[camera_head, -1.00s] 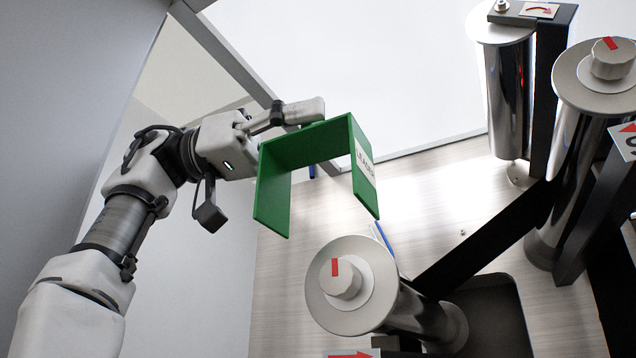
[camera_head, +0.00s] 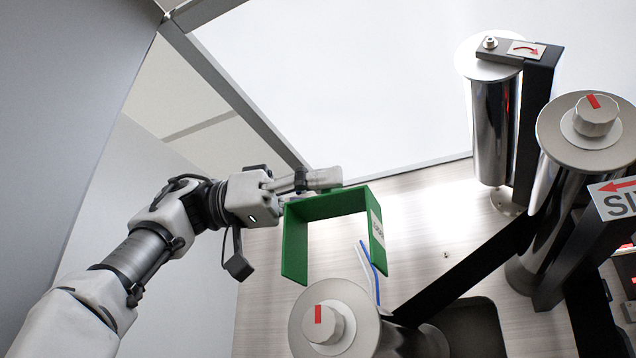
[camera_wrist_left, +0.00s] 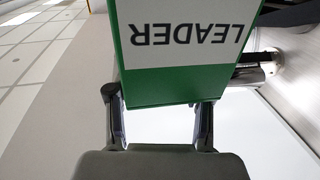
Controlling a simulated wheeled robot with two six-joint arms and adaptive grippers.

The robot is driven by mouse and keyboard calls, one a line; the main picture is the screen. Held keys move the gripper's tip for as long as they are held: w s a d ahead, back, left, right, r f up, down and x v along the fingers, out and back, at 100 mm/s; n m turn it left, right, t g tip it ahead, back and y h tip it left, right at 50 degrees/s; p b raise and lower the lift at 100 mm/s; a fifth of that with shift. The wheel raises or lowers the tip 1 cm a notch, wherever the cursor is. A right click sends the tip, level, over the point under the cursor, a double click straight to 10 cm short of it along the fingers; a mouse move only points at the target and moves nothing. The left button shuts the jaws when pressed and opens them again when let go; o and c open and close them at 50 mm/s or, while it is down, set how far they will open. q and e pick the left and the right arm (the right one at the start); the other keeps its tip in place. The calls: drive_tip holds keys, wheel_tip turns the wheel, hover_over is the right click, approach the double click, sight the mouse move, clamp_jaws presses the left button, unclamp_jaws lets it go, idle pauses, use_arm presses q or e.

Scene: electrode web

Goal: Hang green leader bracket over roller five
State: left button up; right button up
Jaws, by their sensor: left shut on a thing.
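The green leader bracket (camera_head: 328,205) is a U-shaped piece with its open side facing down and a white label on its right leg. My left gripper (camera_head: 318,181) is shut on its top edge. In the left wrist view the bracket (camera_wrist_left: 170,88) with its upside-down LEADER label sits at the fingers (camera_wrist_left: 160,125). In the head view the bracket hangs above and behind the nearest roller (camera_head: 330,318), a metal cylinder with a pale end disc and a red-marked knob. No number shows on this roller, so I cannot tell if it is roller five. My right gripper is not in view.
A sign with a red arrow (camera_head: 615,198) is at the right edge. Blue and white strips (camera_head: 370,268) lie behind the near roller. A grey frame post (camera_head: 235,85) stands behind my arm.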

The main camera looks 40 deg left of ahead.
use_arm(q)
drive_tip(key=w, duration=0.1)
drive_tip(key=w+a+p, duration=0.1)
drive_tip(key=w, duration=0.1)
drive_tip(key=shift+r, duration=0.1)
drive_tip(key=shift+w+a+p, duration=0.1)
drive_tip(key=shift+w+p, duration=0.55)
drive_tip(key=shift+p, duration=0.15)
drive_tip(key=f+b, duration=0.4)
drive_tip(key=shift+w+f+b, duration=0.2)
drive_tip(key=shift+f+b, duration=0.1)
drive_tip(key=shift+f, duration=0.05)
wheel_tip(320, 180, down, 3)
drive_tip(key=b, duration=0.3)
drive_tip(key=shift+s, duration=0.15)
drive_tip(key=shift+f+b, duration=0.85)
drive_tip(key=shift+r, duration=0.1)
drive_tip(key=o, duration=1.3)
drive_tip(key=shift+c, duration=0.2)
